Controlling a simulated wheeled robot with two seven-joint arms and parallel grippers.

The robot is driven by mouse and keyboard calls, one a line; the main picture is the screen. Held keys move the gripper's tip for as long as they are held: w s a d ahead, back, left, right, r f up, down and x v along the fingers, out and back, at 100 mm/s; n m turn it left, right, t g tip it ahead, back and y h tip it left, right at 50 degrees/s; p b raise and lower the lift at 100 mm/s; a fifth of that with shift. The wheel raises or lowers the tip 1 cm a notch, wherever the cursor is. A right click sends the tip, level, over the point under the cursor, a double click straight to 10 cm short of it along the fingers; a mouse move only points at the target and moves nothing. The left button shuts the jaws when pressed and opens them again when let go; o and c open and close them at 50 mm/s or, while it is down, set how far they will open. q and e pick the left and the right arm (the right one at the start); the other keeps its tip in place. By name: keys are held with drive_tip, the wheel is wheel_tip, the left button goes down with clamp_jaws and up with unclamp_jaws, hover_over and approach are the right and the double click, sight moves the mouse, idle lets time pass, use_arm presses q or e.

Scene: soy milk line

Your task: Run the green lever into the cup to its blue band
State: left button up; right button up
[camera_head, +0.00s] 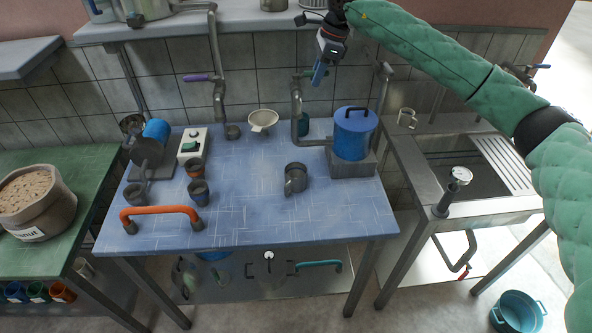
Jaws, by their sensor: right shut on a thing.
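My right gripper (320,73) reaches in from the upper right, its blue fingers pointing down at the back wall. It is shut on the green lever (307,75), which shows as a small green piece beside the fingers at the top of a grey pipe (297,100). The fingers hide part of the lever. A teal cup (304,125) stands behind the pipe, partly hidden by it. Its band and fill level cannot be made out. My left gripper is not in view.
A metal mug (295,178), a strainer (263,120) and an orange handle (160,212) are on the blue table (245,205). A purple-handled tap (197,78) is at left. The table's front middle is clear.

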drive_tip(key=shift+s+f, duration=0.1)
drive_tip(key=shift+s+f+m+b, duration=0.15)
drive_tip(key=shift+m+b, duration=0.35)
drive_tip(key=shift+b, duration=0.25)
drive_tip(key=s+m+b, duration=0.1)
drive_tip(key=m+t+b, duration=0.1)
drive_tip(key=m, duration=0.1)
drive_tip(key=shift+s+r+m+b, duration=0.3)
drive_tip(key=shift+s+b, duration=0.1)
